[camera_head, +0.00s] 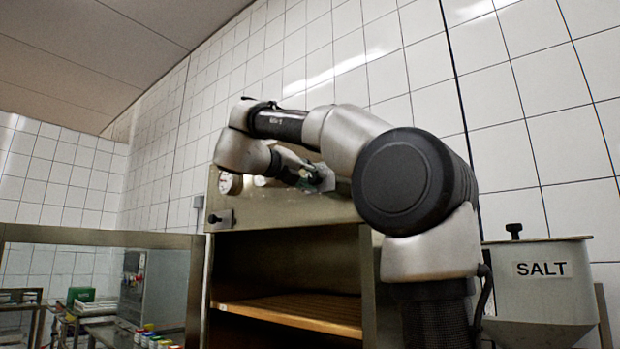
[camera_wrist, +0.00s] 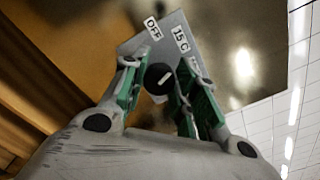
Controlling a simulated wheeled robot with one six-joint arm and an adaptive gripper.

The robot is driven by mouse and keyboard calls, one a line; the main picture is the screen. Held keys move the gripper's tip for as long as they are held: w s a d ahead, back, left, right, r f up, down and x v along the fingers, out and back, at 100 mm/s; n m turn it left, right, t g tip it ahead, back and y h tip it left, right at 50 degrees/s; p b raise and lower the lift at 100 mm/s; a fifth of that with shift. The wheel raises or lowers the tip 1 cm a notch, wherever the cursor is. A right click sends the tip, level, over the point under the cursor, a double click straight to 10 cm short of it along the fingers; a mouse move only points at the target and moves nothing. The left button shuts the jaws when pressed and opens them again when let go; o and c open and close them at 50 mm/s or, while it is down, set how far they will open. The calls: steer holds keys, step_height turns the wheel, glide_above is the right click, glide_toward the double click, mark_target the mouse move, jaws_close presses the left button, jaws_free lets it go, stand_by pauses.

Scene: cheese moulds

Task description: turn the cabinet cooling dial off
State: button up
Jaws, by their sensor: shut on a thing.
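The cooling dial (camera_wrist: 157,76) is a round black knob with a white pointer line, on a light grey plate (camera_wrist: 133,46). The plate has an OFF label (camera_wrist: 152,28), a 15 C label (camera_wrist: 181,39) and another label partly hidden by a finger. The white line slants up to the right, away from OFF. My gripper (camera_wrist: 159,85) has its green-padded fingers on both sides of the dial and is shut on it. In the head view the plate (camera_head: 326,177) shows on the front of the cabinet (camera_head: 280,208), above its opening; my arm hides the dial and fingers.
The cabinet is open below, with a wooden slatted shelf (camera_head: 290,308). A white round gauge (camera_head: 228,184) and a dark latch (camera_head: 220,218) are at its left. A SALT hopper (camera_head: 540,292) stands at the right, close to my arm. A metal-framed panel (camera_head: 95,238) is at the left.

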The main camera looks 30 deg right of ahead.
steer(key=n, duration=0.4)
steer(key=shift+w+f+n, duration=0.1)
steer(key=shift+n, duration=2.4)
steer(key=o, duration=1)
steer(key=shift+a, duration=0.1)
steer(key=v, duration=1.2)
